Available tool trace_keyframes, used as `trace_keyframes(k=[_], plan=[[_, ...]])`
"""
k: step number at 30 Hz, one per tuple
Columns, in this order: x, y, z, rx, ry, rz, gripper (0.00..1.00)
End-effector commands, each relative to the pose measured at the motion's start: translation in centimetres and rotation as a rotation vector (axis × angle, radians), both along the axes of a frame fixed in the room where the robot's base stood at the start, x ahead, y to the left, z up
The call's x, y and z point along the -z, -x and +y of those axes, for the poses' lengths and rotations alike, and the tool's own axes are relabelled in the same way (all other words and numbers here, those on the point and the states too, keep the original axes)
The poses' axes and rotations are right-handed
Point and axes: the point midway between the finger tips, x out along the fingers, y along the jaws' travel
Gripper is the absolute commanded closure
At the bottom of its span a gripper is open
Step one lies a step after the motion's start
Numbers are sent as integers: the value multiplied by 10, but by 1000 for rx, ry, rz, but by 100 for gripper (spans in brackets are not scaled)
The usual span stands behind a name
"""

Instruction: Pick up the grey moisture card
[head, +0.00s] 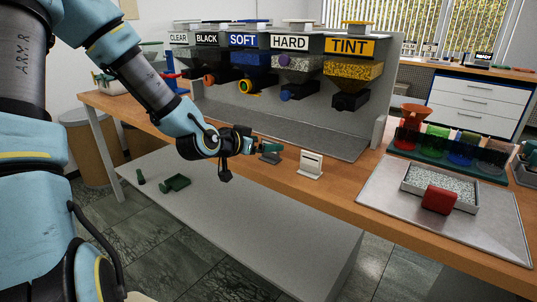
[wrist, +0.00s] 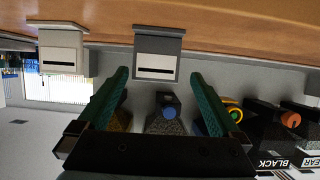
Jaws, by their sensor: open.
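The grey moisture card (head: 269,158) stands on the wooden bench near its front edge, partly hidden by my gripper in the head view. In the wrist view, which is upside down, the grey card (wrist: 157,45) shows a black stripe and a wider grey base. My gripper (head: 277,147) is open, with green fingers. In the wrist view the gripper (wrist: 158,74) has one finger on each side of the card's line, with the card's free edge around the fingertips. I cannot tell whether they touch. Nothing is held.
A similar white card (head: 311,165) stands to the right of the grey one; it also shows in the wrist view (wrist: 63,52). Labelled hoppers (head: 285,65) stand behind. A metal tray (head: 385,212) with a bead-filled dish and red block lies right.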

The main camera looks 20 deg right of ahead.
Motion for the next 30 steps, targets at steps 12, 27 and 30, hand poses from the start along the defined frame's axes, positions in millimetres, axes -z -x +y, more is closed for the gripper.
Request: trace_keyframes(k=[12,27,30], plan=[[13,-15,-40,0,-2,3,0],[20,-22,-50,-1,-3,1,11],[20,-21,-50,-1,-3,1,22]])
